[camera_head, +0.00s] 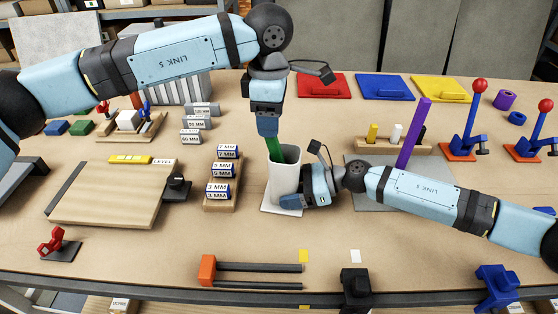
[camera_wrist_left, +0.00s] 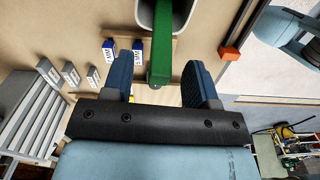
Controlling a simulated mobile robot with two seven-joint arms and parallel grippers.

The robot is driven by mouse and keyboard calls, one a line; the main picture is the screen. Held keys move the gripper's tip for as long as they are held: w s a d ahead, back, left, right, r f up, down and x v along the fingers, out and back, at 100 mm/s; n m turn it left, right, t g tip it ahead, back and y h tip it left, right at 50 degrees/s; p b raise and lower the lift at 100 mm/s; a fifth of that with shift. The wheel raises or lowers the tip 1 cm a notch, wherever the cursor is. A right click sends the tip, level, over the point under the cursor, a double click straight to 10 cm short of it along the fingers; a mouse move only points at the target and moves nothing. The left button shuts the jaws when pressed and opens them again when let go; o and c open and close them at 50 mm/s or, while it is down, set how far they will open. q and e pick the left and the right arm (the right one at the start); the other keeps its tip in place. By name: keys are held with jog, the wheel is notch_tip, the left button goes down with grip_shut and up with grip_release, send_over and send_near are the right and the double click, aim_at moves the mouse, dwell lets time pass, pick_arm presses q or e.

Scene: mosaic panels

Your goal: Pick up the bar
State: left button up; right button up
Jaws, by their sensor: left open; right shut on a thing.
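A green bar (camera_head: 274,147) stands in a white cup (camera_head: 284,180) near the middle of the bench and sticks out of its top. My left gripper (camera_head: 267,130) is over the cup at the bar's upper end. In the left wrist view the bar (camera_wrist_left: 161,50) lies between the open fingers (camera_wrist_left: 160,80), with a gap visible on both sides. The bar's lower part is hidden inside the cup. My right gripper (camera_head: 303,198) is shut on the cup from the right, low on its side; its fingertips are partly hidden.
A tall purple bar (camera_head: 412,135) stands behind my right arm, near a wooden block with coloured pegs (camera_head: 385,146). A block of labelled pieces (camera_head: 222,188) stands left of the cup. Red, blue and yellow panels (camera_head: 322,86) lie behind.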

aim_at(272, 156)
pick_arm(q)
notch_tip(272, 156, down, 3)
jog(key=shift+f, duration=0.15)
grip_shut()
notch_tip(272, 156, up, 19)
jog(key=s+a, duration=0.8)
jog(key=s, duration=0.3)
jog(key=shift+a, duration=0.4)
dwell(1.8)
pick_arm(e)
jog(key=o, duration=0.8)
